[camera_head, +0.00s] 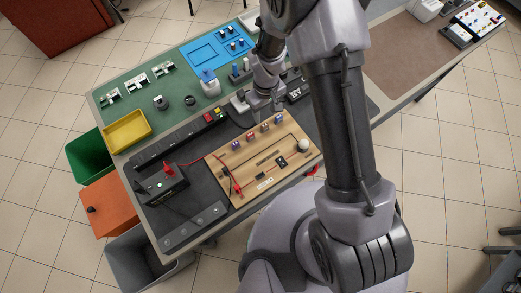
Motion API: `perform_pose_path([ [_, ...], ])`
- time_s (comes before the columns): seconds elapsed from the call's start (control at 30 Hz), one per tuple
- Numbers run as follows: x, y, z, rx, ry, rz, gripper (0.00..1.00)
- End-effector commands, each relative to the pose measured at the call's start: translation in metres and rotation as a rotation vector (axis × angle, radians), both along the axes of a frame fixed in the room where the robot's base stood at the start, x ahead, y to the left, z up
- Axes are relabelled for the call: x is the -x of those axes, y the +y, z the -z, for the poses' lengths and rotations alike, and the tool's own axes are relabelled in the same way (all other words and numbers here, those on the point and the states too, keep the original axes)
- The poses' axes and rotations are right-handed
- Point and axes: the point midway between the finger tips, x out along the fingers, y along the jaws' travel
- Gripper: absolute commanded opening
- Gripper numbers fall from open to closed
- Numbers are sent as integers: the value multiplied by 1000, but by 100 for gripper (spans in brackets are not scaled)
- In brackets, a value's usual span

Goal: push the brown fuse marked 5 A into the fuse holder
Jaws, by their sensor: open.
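A light wooden board (222,165) lies on the bench with a row of small coloured fuses along its far side. A fuse at the left end (235,146) looks purple. One further right (265,127) looks reddish or brown. The markings are too small to read, so I cannot tell which is the 5 A fuse. A small black part (281,161) on the board's right half may be the fuse holder; it is too small to be sure. My gripper (266,113) is open, just beyond and above the right part of the fuse row, with nothing visible between its fingers.
A black box with a red part (165,186) stands left of the board, with a red lead running onto it. A white knob (303,145) is at the board's right. A blue tray (205,55) and yellow bin (126,130) lie farther back.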

Motion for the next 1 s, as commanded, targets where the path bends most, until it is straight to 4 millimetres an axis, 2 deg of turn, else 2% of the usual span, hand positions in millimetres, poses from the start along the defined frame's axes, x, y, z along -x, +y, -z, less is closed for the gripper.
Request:
perform_pose_path([
  [0.27,0,0,14,1,1,1,47],
  [0.73,0,0,83,0,0,2,47],
  [0.83,0,0,90,0,0,2,47],
  [1.0,0,0,90,0,0,2,47],
])
